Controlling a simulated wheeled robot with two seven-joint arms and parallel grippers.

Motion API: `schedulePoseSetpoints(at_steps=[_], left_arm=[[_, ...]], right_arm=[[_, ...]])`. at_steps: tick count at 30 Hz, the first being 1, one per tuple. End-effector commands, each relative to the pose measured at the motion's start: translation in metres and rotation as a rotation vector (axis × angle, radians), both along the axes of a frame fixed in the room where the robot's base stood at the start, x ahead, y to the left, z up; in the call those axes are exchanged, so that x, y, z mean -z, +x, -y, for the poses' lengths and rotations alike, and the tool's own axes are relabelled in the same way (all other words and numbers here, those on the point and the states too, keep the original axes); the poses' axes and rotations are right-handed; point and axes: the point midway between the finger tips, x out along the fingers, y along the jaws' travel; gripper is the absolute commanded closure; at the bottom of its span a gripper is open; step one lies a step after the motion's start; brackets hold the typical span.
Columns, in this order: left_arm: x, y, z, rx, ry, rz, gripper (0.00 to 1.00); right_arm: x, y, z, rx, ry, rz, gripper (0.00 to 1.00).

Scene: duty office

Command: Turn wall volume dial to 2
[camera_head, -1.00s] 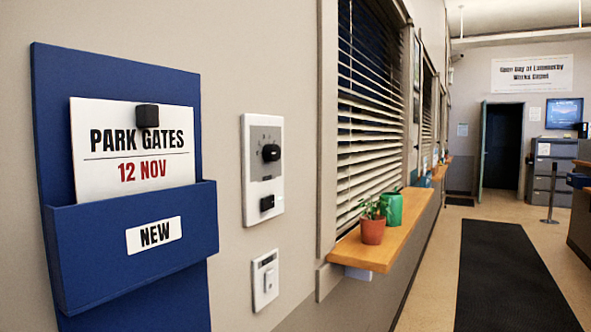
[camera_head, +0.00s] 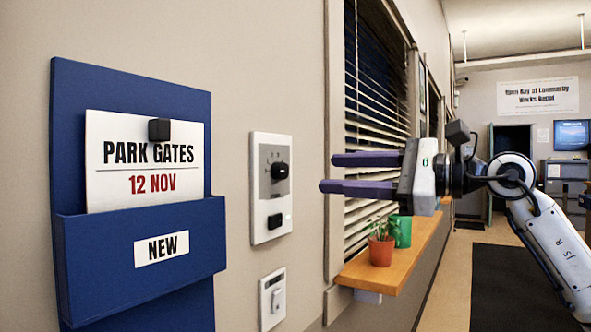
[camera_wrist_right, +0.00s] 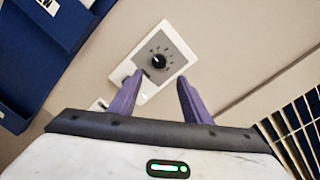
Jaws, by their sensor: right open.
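The wall volume dial is a black round knob (camera_head: 280,171) on a grey and white wall plate (camera_head: 257,222), right of the blue holder. In the right wrist view the knob (camera_wrist_right: 158,61) shows with marks around it, ahead of the fingers. The numbers are too small to read. My right gripper (camera_head: 325,173) is open and empty, with purple fingers pointing left toward the plate, apart from the knob. In the right wrist view its fingertips (camera_wrist_right: 161,82) are spread below the knob. My left gripper is not in view.
A blue wall holder (camera_head: 80,260) with a "PARK GATES" card (camera_head: 150,185) hangs at left. A small white switch (camera_head: 272,299) sits below the plate. A wooden sill (camera_head: 405,262) with a potted plant (camera_head: 381,250) and green pot (camera_head: 402,232) juts out under window blinds (camera_head: 375,100).

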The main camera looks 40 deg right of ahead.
Motion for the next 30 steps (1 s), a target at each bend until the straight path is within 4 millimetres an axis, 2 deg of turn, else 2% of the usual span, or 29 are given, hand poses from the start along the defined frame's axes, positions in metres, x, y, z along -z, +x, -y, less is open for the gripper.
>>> schedulePoseSetpoints(at_steps=[1,6,15,21,27,28,30], left_arm=[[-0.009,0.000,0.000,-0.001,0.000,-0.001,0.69],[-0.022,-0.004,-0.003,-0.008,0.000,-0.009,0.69],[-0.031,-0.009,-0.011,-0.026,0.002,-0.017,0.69],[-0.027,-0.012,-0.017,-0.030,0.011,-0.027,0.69],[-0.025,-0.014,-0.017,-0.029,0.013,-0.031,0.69],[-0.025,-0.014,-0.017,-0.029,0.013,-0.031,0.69],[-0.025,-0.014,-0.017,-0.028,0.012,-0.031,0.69]], right_arm=[[-0.005,0.006,-0.004,-0.005,0.003,-0.001,0.56],[-0.007,0.033,-0.019,-0.008,0.006,-0.001,0.56],[-0.003,0.075,-0.038,-0.007,0.008,0.000,0.56],[0.000,0.083,-0.042,-0.005,0.005,0.000,0.56],[0.000,0.083,-0.042,-0.005,0.006,-0.001,0.56],[0.000,0.083,-0.042,-0.005,0.006,-0.001,0.58],[0.000,0.083,-0.042,-0.005,0.006,-0.001,0.70]])
